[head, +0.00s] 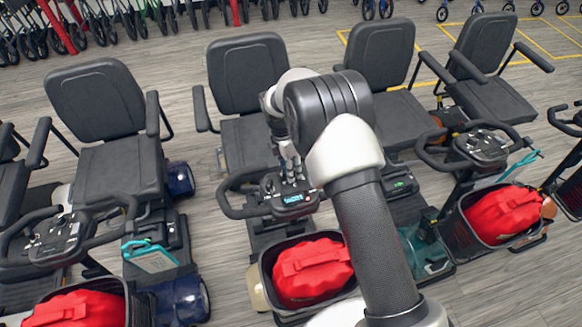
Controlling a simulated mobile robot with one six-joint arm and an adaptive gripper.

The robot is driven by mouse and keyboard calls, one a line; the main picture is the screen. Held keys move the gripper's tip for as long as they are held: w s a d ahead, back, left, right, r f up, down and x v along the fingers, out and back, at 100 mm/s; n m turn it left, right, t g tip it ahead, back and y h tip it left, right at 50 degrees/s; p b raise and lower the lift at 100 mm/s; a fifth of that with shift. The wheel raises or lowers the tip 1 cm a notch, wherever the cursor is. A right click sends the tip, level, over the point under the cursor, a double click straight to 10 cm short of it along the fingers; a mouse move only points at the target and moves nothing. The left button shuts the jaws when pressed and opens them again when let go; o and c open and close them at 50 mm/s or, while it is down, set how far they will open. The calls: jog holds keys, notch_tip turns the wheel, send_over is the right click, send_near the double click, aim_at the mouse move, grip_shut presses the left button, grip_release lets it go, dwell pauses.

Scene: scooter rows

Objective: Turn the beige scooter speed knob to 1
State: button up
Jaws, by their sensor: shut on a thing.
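The beige scooter stands in the middle, with a beige body panel (257,291) showing beside its front basket. Its black control console (270,207) sits between looped handlebars and has a small lit display (293,199). My gripper (291,179) reaches down onto the console from behind, its fingers just above the display. It is shut on the speed knob, which the fingers hide. The knob's pointer and number marks are too small and covered to read.
A red bag (312,272) fills the scooter's front basket. Black seats (248,75) rise behind. Bare wood floor (222,275) shows between the rows.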

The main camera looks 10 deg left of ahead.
jog(key=shift+n, duration=0.5)
jog(key=o, duration=1)
jog(key=shift+o, duration=0.2)
notch_tip(320, 180, up, 12)
jog(key=a, duration=0.1)
jog(key=shift+w+a, duration=0.35)
jog(key=shift+a, duration=0.05)
